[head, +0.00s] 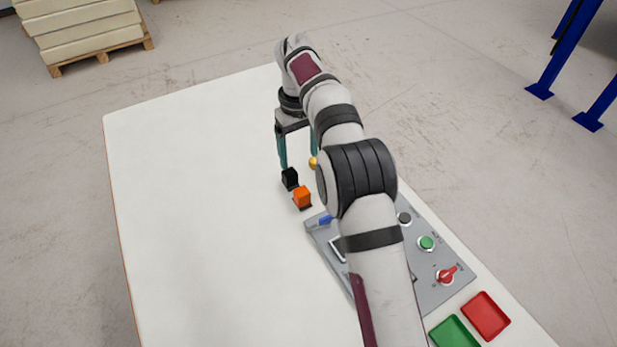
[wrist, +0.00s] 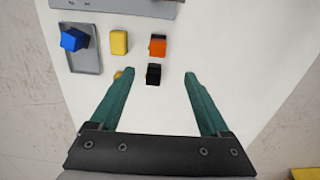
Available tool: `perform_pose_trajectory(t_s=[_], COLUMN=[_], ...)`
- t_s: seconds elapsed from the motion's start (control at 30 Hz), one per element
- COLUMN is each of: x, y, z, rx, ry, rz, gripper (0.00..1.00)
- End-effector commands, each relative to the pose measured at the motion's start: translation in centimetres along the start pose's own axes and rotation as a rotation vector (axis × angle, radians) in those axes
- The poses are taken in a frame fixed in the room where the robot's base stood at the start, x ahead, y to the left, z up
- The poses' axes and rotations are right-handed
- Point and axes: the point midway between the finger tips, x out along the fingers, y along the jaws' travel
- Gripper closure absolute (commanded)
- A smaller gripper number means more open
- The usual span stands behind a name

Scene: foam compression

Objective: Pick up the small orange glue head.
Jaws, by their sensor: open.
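The small orange glue head (head: 302,197) stands on the white table, and it also shows in the wrist view (wrist: 157,46). A black block (head: 290,179) stands close beside it, nearer my gripper; it also shows in the wrist view (wrist: 153,75). My gripper (wrist: 156,74) is open and empty, with its two teal fingers pointing down at the table. In the wrist view the black block appears between the fingertips, and the orange head lies just beyond them. I cannot tell the exact height of the fingertips.
A grey control panel (head: 440,237) with buttons and a red switch lies right of the blocks. A blue block (wrist: 72,40) sits on a grey plate (wrist: 88,63) beside a yellow block (wrist: 119,43). Green (head: 455,333) and red (head: 486,315) trays lie front right. The table's left is clear.

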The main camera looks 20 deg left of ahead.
Motion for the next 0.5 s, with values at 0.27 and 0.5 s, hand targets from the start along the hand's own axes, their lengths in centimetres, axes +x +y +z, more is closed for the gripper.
perform_pose_trajectory(t_s=[0.27, 0.5], x=[7.6, 11.2], y=[0.1, 0.3], z=[0.2, 0.4], rx=[0.003, 0.005], ry=[-0.003, -0.002], rz=[-0.001, -0.001], gripper=[0.2, 0.2])
